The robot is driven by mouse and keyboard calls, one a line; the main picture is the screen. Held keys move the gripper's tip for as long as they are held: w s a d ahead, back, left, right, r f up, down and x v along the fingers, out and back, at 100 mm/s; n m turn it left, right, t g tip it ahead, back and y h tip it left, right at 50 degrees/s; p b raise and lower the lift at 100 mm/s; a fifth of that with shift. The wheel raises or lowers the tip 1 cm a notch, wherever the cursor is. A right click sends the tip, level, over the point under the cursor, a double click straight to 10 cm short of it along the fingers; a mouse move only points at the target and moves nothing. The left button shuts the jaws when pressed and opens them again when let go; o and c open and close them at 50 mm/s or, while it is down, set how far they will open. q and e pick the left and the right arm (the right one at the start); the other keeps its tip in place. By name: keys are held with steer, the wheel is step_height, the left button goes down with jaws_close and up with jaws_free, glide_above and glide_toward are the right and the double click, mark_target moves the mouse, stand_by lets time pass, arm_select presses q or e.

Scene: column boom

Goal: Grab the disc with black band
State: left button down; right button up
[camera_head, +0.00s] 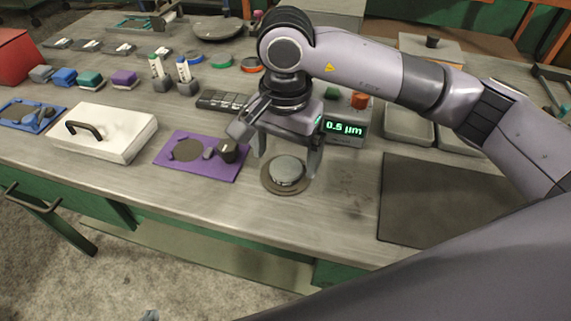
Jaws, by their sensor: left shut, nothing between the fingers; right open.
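A grey disc (287,170) lies on a round brown pad (270,187) near the front of the bench. Whether it carries a black band is too small to tell. My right gripper (285,160) comes in from the right and is open above the disc, its fingers on either side of it. It does not appear to hold anything. My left gripper is not in view.
A purple mat (200,172) with a black knob (229,149) lies left of the pad. A white box (100,131) with a black handle stands further left. A display (345,130) reading 0.5 µm is behind the gripper. A dark mat (450,200) lies bare at right.

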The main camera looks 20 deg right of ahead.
mark_target(286, 170)
steer(key=shift+f, duration=1.4)
steer(key=shift+w, duration=0.1)
steer(key=c, duration=1.5)
steer(key=shift+c, duration=0.2)
steer(key=shift+r, duration=0.15)
